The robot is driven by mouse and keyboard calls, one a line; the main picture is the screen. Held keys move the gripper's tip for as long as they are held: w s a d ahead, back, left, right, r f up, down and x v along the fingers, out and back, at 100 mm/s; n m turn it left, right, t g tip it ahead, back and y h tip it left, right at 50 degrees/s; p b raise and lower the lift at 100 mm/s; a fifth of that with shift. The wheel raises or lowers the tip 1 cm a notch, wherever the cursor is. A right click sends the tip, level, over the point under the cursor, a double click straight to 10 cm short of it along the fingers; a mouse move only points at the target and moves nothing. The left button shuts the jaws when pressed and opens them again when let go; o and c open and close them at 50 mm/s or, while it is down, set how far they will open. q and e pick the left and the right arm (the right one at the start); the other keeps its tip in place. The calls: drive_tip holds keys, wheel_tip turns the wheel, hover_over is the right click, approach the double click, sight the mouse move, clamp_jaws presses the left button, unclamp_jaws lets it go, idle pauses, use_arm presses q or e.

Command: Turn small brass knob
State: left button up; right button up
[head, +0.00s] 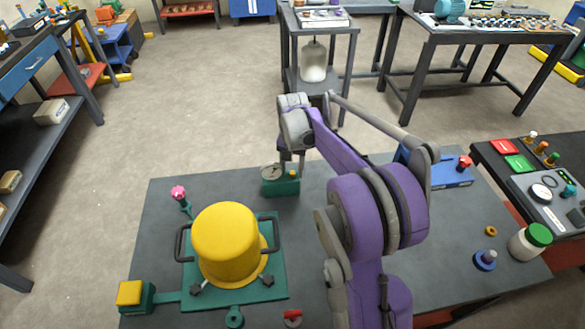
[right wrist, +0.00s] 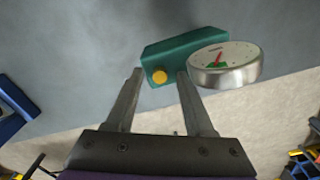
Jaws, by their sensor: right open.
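The small brass knob (right wrist: 159,77) is a round yellow-gold button on the side of a green block (right wrist: 185,46). A round dial gauge (right wrist: 224,62) with a red pointer sits at the block's right in the right wrist view. In the head view the green block (head: 284,188) and the gauge (head: 271,172) stand near the table's far edge; the knob is hidden there. My right gripper (right wrist: 159,74) is open, its fingertips on either side of the knob in the picture; I cannot tell whether they touch it. It also shows in the head view (head: 291,168). My left gripper is out of view.
A yellow domed pot (head: 227,240) on a green plate stands left on the grey table (head: 155,200). A pink knob (head: 178,193) rises behind it. A blue block (head: 445,175) with a red knob and a green-lidded jar (head: 530,240) are at right.

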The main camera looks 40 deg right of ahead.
clamp_jaws()
drive_tip(key=shift+n, duration=0.3)
idle(0.3)
unclamp_jaws()
drive_tip(key=shift+r, duration=0.15)
